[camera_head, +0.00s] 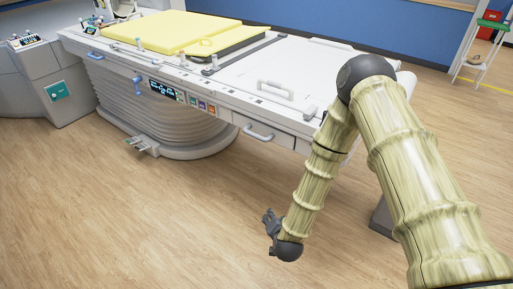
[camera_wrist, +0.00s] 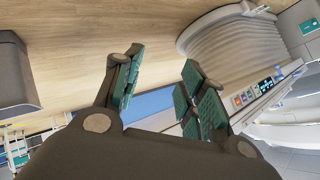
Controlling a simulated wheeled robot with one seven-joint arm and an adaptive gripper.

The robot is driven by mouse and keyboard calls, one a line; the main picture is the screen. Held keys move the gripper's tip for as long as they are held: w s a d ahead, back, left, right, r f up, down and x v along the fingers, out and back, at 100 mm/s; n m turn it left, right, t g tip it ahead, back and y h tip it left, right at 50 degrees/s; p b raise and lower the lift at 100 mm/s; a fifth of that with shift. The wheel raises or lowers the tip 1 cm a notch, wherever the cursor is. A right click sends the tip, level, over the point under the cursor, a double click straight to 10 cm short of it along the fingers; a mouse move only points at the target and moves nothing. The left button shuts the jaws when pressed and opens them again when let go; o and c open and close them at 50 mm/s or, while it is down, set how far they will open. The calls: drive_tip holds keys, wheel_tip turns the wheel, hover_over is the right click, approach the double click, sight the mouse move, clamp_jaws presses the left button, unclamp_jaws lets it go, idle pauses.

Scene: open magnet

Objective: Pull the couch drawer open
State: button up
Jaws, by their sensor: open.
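The white couch (camera_head: 225,90) spans the upper middle of the head view. A light grey bar handle (camera_head: 258,133) sits on its near side, on what looks like the drawer front, right of the coloured labels. The drawer looks shut. My gripper (camera_head: 268,219) is below and in front of this handle, apart from the couch, with bare floor around it. In the wrist view my gripper (camera_wrist: 163,66) has its green-padded fingers spread, with nothing between them. The couch side (camera_wrist: 262,92) shows there at the right; I cannot make out the drawer handle in that view.
A ribbed pedestal (camera_head: 165,112) carries the couch, with foot pedals (camera_head: 142,145) at its base. Yellow pads (camera_head: 175,30) lie on top. Grey machine housing (camera_head: 45,85) stands at the left, a step ladder (camera_head: 484,48) at the far right. The wooden floor (camera_head: 120,220) in front is clear.

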drive_tip(key=w+a+r+m+t+h+b, duration=0.1)
drive_tip(key=w+a+r+m+t+b, duration=0.2)
drive_tip(key=w, duration=0.4)
drive_tip(key=w+a+r+m+t+b, duration=0.1)
drive_tip(key=w+a+m+t+b, duration=0.3)
drive_tip(key=w, duration=0.4)
drive_tip(key=m+t+h+b, duration=0.2)
drive_tip(key=m+h+b, duration=0.3)
drive_tip(key=m+b, duration=0.1)
approach(256, 135)
drive_tip(key=w+f, duration=0.1)
drive_tip(key=w, duration=0.1)
drive_tip(key=x, duration=0.9)
drive_tip(key=shift+r+b, duration=0.15)
drive_tip(key=shift+b, duration=0.2)
clamp_jaws()
